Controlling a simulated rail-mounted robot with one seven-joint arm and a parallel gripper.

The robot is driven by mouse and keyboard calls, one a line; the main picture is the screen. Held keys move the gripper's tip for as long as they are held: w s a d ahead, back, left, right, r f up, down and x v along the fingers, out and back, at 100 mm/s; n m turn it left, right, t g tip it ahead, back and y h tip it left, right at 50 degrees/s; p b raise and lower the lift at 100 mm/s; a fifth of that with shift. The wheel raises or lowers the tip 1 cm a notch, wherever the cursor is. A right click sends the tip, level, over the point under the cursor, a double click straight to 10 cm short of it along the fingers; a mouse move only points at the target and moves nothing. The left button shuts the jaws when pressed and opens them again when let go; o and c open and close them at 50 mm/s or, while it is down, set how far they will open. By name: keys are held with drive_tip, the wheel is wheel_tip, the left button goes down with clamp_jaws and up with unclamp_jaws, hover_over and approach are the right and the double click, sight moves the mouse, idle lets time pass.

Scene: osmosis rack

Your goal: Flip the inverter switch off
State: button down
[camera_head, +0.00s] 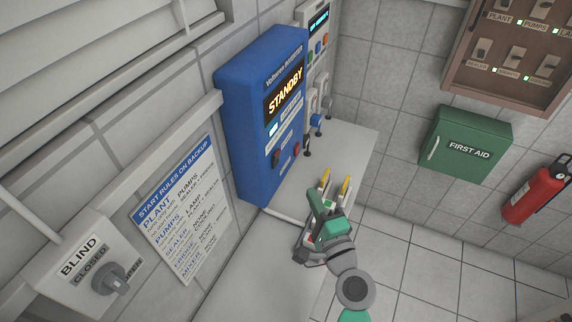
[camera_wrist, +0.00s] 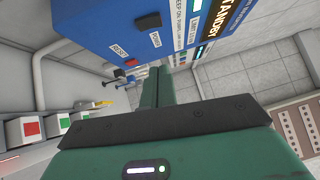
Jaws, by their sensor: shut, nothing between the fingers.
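The blue inverter box (camera_head: 252,110) hangs on the wall, its display (camera_head: 285,91) reading STANDBY. Below the display are a small lit cyan indicator (camera_head: 273,130), a dark switch (camera_head: 276,159) and a red control (camera_head: 296,149). In the wrist view a dark switch (camera_wrist: 148,22) stands out from the blue face beside the label POWER. My green gripper (camera_head: 314,196) is shut and empty, to the lower right of the box and apart from the switches. Its fingers (camera_wrist: 160,75) also show in the wrist view, and the switch lies off to their side.
A white panel (camera_head: 316,45) with levers adjoins the box. Yellow-tipped parts (camera_head: 345,186) show near my gripper. A rules sign (camera_head: 180,205) and blind knob (camera_head: 110,280) are left; a first aid box (camera_head: 466,145) and extinguisher (camera_head: 537,190) are right. Open floor lies below.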

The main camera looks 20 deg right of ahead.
sight(276, 159)
drive_tip(key=w+a+r, duration=0.1)
drive_tip(key=w+a, duration=0.1)
drive_tip(key=w, duration=0.9)
drive_tip(key=shift+a, duration=0.3)
drive_tip(key=shift+r, duration=0.15)
